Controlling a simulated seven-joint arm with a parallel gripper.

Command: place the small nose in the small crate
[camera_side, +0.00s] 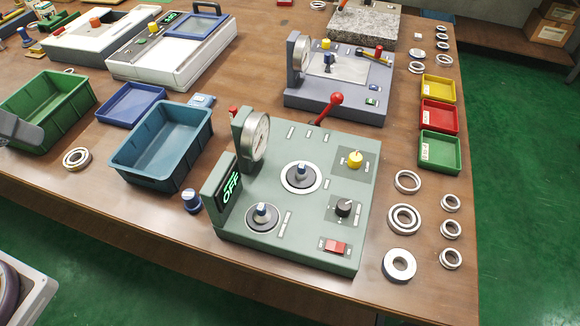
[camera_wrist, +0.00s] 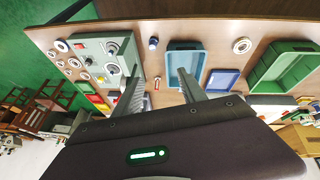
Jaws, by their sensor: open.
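A small dark blue nose with a pale top (camera_side: 191,200) stands upright on the table between the teal crate and the green machine. It also shows in the wrist view (camera_wrist: 153,43), beyond my fingertips. The teal crate (camera_side: 128,166), the smaller of two deep crates, is left of the nose in the side view and looks empty. In the wrist view the teal crate (camera_wrist: 172,63) is partly covered by my right finger. My gripper (camera_wrist: 159,76) is open and empty, with its fingers apart above the table. Only a grey part, apparently mine, shows at the side view's left edge.
A green machine (camera_side: 330,230) with a gauge, knobs and similar blue pieces stands right of the nose. A larger green crate (camera_side: 62,112) and shallow blue tray (camera_side: 130,105) are left and behind. A loose ring (camera_side: 77,158) lies between crates. Several rings and small trays line the right.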

